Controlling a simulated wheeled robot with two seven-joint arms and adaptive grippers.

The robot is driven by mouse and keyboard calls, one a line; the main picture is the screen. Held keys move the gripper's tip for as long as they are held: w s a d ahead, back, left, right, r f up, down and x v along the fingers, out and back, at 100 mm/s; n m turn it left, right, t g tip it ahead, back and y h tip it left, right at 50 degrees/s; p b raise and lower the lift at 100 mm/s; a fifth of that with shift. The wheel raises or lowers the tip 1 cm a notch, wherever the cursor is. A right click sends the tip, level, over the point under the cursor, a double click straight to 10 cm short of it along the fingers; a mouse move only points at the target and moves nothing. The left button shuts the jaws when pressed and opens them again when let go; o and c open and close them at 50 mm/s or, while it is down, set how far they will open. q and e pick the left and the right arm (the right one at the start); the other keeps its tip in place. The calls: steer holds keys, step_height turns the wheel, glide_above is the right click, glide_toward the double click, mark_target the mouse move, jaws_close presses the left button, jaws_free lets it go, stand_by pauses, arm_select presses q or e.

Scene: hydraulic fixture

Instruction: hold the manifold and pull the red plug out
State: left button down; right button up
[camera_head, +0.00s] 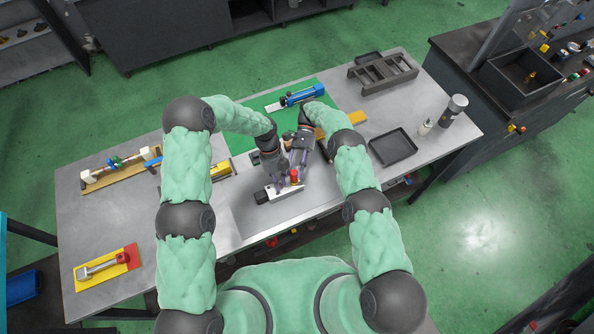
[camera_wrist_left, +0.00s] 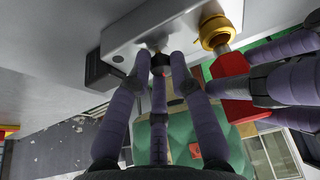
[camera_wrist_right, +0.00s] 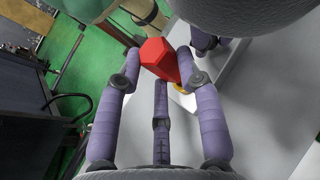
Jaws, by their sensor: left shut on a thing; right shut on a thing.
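The manifold (camera_head: 287,190) is a pale metal block with a black end (camera_head: 261,197), near the table's front edge. My left gripper (camera_head: 277,187) is shut on it; in the left wrist view the fingertips (camera_wrist_left: 160,62) meet its lower edge. The red plug (camera_head: 294,176) stands at the manifold's right part. In the left wrist view a gold collar (camera_wrist_left: 215,32) lies between the block and the red plug head (camera_wrist_left: 232,85). My right gripper (camera_wrist_right: 158,72) is shut on the plug's red hexagonal head (camera_wrist_right: 160,52). Whether the plug is fully seated is unclear.
A green mat (camera_head: 240,138) with a blue cylinder (camera_head: 302,95) lies behind my grippers. A dark tray (camera_head: 393,147), a slotted rack (camera_head: 383,74) and bottles (camera_head: 454,108) stand to the right. A yellow board (camera_head: 106,267) with a tool lies at the left.

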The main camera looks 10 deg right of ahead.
steer(key=shift+r, duration=1.25)
arm_select(q)
steer(key=c, duration=1)
jaws_free()
steer(key=shift+c, duration=0.2)
steer(key=shift+w+r, duration=0.1)
steer(key=shift+r, duration=0.15)
steer(key=w+a, duration=0.1)
steer(key=w, duration=0.3)
steer(key=w+a, duration=0.1)
steer(key=w, duration=0.3)
steer(key=w+a, duration=0.1)
steer(key=w, duration=0.2)
steer(key=shift+w+a+r, duration=0.15)
steer(key=shift+w+r, duration=0.15)
steer(key=shift+w, duration=0.1)
